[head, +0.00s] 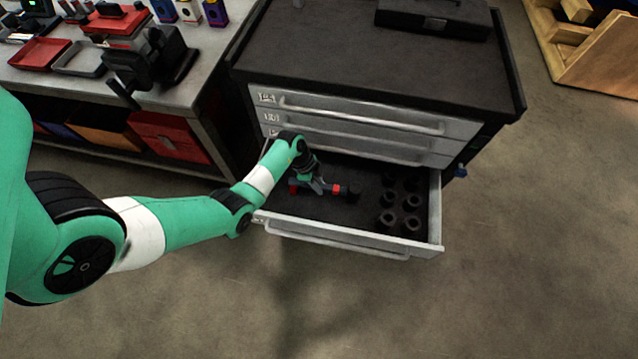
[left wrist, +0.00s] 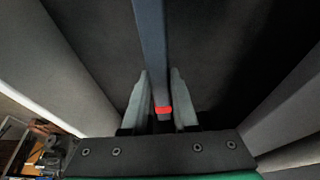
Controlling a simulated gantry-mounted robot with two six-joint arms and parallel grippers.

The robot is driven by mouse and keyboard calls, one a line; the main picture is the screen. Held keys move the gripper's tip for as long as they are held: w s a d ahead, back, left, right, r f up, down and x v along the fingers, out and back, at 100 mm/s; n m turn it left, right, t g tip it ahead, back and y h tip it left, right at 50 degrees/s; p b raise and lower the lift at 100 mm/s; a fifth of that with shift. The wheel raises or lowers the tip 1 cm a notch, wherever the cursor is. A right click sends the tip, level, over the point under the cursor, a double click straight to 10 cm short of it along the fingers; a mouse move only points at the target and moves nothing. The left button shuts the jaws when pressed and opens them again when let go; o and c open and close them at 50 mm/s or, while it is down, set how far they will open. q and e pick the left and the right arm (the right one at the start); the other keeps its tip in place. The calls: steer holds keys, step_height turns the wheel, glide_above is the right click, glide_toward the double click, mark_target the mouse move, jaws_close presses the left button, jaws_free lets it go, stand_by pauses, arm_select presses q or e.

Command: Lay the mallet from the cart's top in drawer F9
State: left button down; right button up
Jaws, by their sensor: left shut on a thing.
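The mallet (head: 337,188) has a dark end, red bands and a blue-grey handle. It lies level inside the open drawer (head: 345,235), in the left part. My left gripper (head: 316,184) reaches down into the drawer and is shut on the mallet's handle. In the left wrist view the handle (left wrist: 151,45) runs between the two fingers (left wrist: 160,100), with a red band near them. I cannot tell whether the mallet touches the drawer floor. The open drawer's label is too small to read. My right gripper is not in view.
Several dark ring-shaped parts (head: 388,220) stand in the right part of the drawer. Shut drawers (head: 360,125) are above it. A black case (head: 435,18) sits on the cart's top (head: 370,60). A workbench (head: 190,95) with trays and tools stands at the left.

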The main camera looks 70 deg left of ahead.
arm_select(q)
steer(key=shift+f, duration=0.1)
stand_by(0.3)
steer(key=shift+f+b, duration=0.6)
steer(key=shift+f, duration=0.3)
steer(key=c, duration=0.6)
jaws_free()
steer(key=p+v, duration=0.7)
steer(key=v, duration=0.4)
steer(key=shift+w+d+r, duration=0.1)
steer(key=shift+w, duration=0.05)
steer(key=shift+r+p, duration=0.3)
